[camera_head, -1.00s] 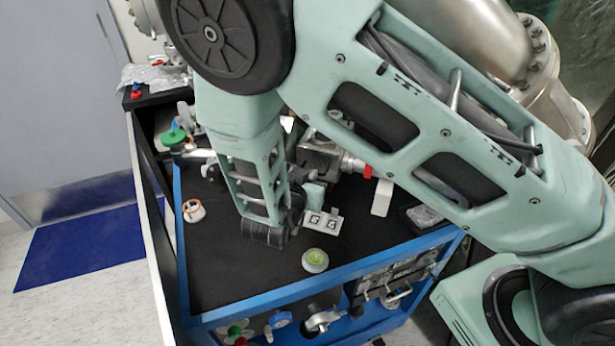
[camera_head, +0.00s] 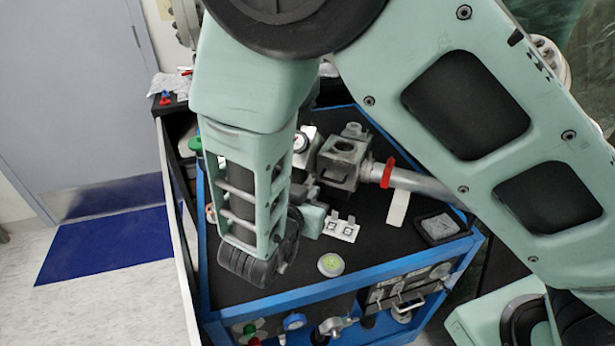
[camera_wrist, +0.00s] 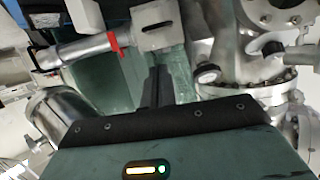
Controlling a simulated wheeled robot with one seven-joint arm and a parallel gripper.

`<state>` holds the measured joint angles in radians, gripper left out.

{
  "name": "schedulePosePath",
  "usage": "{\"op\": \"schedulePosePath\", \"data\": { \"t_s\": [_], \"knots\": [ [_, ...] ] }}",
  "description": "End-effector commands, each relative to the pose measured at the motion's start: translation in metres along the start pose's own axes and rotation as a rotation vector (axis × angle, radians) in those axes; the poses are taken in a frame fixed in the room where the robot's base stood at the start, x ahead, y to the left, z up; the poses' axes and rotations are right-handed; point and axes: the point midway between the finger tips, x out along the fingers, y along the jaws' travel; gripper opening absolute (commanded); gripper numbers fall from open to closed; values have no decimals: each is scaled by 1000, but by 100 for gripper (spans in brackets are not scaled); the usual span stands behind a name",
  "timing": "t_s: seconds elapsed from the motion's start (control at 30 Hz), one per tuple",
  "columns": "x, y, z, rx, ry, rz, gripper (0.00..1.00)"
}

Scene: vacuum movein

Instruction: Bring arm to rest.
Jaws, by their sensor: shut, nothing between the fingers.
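My arm fills the upper and right part of the head view, with pale green links. Its forearm drops to a dark wrist joint, which shows in front of the black cart top. My gripper (camera_wrist: 157,88) shows in the wrist view as dark fingers together, with nothing between them.
The blue-framed cart (camera_head: 340,291) carries a metal valve block (camera_head: 343,162), a white marker plate (camera_head: 341,228), a round piece with a green top (camera_head: 331,264) and a small black tray (camera_head: 437,227). Steel flanged pipework (camera_wrist: 262,95) stands at right in the wrist view. Floor at left is clear.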

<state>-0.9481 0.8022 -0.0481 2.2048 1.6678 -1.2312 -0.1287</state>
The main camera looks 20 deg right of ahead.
Motion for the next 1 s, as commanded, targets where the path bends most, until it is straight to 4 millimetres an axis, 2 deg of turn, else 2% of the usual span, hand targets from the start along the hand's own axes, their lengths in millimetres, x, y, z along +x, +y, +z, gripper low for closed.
{"op": "schedulePosePath", "data": {
  "t_s": [0.2, 0.27, 0.37, 0.47, 0.5, 0.6, 0.67, 0.77, 0.8, 0.9, 1.0],
  "knots": [
    [-3, -5, 1, 5, -35, -25, 0],
    [-5, -13, 2, 12, -93, -71, 0],
    [-17, -37, 5, 18, -258, -212, 0],
    [-46, -61, 5, -10, -462, -405, 0],
    [-61, -68, 4, -32, -539, -484, 0],
    [-103, -71, -2, -127, -709, -669, 0],
    [-128, -63, -7, -210, -796, -769, 0],
    [-165, -35, -15, -386, -910, -902, 0],
    [-176, -19, -18, -469, -946, -940, 0],
    [-194, 27, -24, -690, -1007, -991, 0],
    [-198, 72, -30, -891, -1035, -981, 0]
  ]
}}
